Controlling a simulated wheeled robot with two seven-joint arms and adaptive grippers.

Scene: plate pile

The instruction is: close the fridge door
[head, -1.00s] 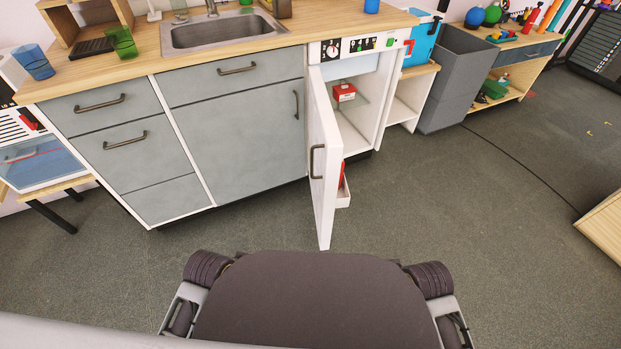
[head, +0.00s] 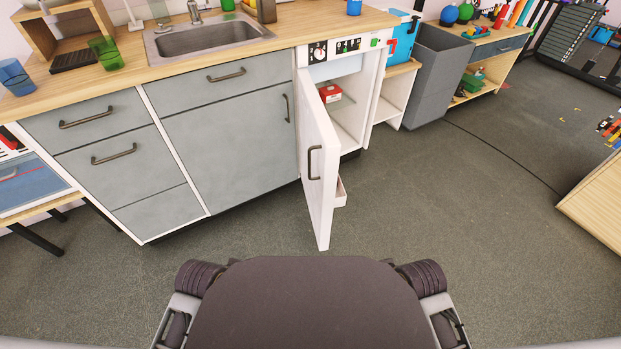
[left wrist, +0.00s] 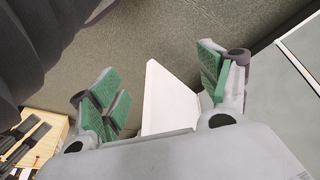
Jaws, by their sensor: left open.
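The white fridge door (head: 318,170) stands ajar in the head view, hinged on its left side and swung out towards me. Its dark handle (head: 314,162) is on the outer face, and a door shelf (head: 341,190) shows behind its edge. Inside the fridge, a red box (head: 330,93) sits on a shelf. In the left wrist view, my left gripper (left wrist: 156,85) is open, with green pads wide apart. A white panel (left wrist: 170,100), which looks like the door, shows between the fingers; I cannot tell whether they touch it. My right gripper is in neither view.
Grey cabinets (head: 235,125) under a wooden counter with a sink (head: 205,38) stand left of the fridge. A grey bin (head: 437,75) stands to its right. A wooden unit (head: 595,205) is at the right edge. The floor (head: 430,215) right of the door is clear.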

